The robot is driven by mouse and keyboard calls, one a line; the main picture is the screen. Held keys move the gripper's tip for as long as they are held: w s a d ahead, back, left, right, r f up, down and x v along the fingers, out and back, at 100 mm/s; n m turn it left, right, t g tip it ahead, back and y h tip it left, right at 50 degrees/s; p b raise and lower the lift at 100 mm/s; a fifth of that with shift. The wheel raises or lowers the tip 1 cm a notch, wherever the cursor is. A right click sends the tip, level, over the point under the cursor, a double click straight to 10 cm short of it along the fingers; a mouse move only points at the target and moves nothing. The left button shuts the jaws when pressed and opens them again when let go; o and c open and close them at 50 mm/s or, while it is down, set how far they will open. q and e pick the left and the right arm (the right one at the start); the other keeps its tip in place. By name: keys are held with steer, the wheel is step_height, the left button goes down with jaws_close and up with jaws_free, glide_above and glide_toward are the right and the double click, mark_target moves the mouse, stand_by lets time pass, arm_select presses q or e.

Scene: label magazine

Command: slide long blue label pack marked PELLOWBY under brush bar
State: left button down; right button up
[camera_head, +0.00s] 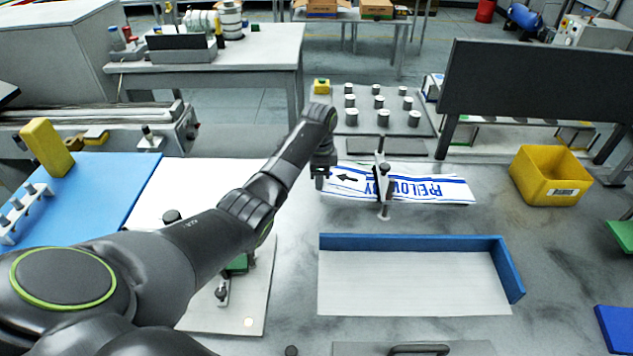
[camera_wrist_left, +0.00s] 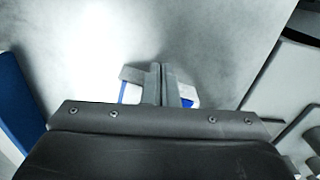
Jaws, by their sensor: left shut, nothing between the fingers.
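The long label pack (camera_head: 430,188), white with blue stripes, a black arrow and blue upside-down lettering ending in ELLOWBY, lies flat on the grey table. The narrow grey brush bar (camera_head: 383,188) with dark knobs crosses over it, and the pack shows on both sides, longer to the right. My left gripper (camera_head: 320,184) is shut and empty at the pack's left end. In the left wrist view the closed fingers (camera_wrist_left: 160,70) stand in front of the pack, whose blue and white edge (camera_wrist_left: 187,96) shows beside them; contact is unclear. My right gripper is out of view.
A tray with a blue wall (camera_head: 410,243) lies in front of the pack. A yellow bin (camera_head: 548,176) stands to the right. A plate with several grey pegs (camera_head: 383,118) and a dark upright panel (camera_head: 535,82) are behind. Bare table lies between pack and bin.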

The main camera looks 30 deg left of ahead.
mark_target(345, 182)
arm_select(q)
steer(key=w+d, duration=0.1)
steer(key=d, duration=0.1)
steer(key=w+d+b, duration=0.1)
steer(key=d, duration=0.1)
steer(key=w+d, duration=0.1)
steer(key=d, duration=0.1)
steer(key=shift+w+d, duration=0.15)
steer(key=shift+w, duration=0.05)
